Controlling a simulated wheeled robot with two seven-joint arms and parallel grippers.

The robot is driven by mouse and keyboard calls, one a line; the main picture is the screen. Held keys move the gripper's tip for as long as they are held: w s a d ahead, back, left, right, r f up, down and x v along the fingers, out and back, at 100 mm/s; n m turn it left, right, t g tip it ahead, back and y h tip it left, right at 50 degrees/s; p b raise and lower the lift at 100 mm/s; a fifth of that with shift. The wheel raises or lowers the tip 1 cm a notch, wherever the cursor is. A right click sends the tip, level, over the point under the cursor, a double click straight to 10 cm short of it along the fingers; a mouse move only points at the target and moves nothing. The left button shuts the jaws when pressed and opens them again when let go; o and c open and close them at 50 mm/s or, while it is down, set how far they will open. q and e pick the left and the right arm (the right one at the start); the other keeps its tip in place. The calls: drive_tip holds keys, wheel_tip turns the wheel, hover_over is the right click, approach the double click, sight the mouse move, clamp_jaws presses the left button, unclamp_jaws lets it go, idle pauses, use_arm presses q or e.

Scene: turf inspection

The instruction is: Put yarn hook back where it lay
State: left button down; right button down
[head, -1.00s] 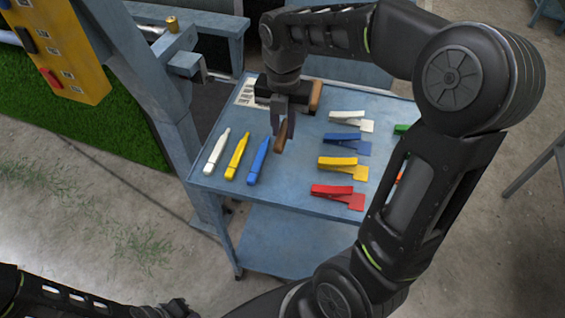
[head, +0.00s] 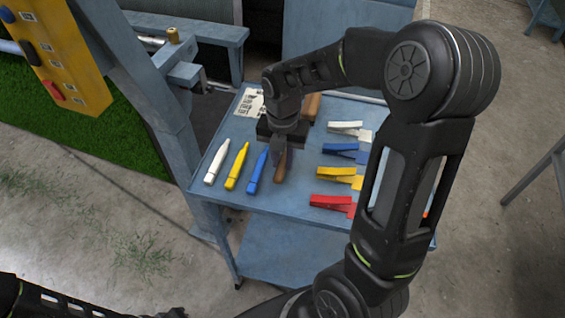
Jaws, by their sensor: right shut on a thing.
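The yarn hook (head: 281,168) shows as a brown wooden handle below the fingers of my right gripper (head: 279,151). That gripper is shut on it, pointing down over the blue trolley top (head: 296,200). The hook is just right of the blue marker (head: 257,172). The gripper hides the rest of the hook, and I cannot tell whether it touches the trolley top. My left arm shows at the bottom left; a dark end part of it (head: 174,313) is cut by the frame edge, its jaws unclear.
Left of the hook lie a yellow marker (head: 237,167) and a white marker (head: 219,162). White (head: 346,128), blue (head: 342,149), yellow (head: 338,174) and red (head: 330,202) clips lie to the right. A printed sheet (head: 250,102) and a brown block (head: 311,106) are behind.

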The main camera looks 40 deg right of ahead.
sight(283, 162)
wheel_tip(283, 162, down, 2)
drive_tip(key=shift+f, duration=0.2)
drive_tip(key=c, duration=1.3)
unclamp_jaws()
drive_tip(key=shift+o, duration=0.2)
drive_tip(key=shift+r, duration=0.15)
wheel_tip(283, 162, up, 12)
drive_tip(key=b, duration=0.1)
drive_tip(key=shift+b, duration=0.3)
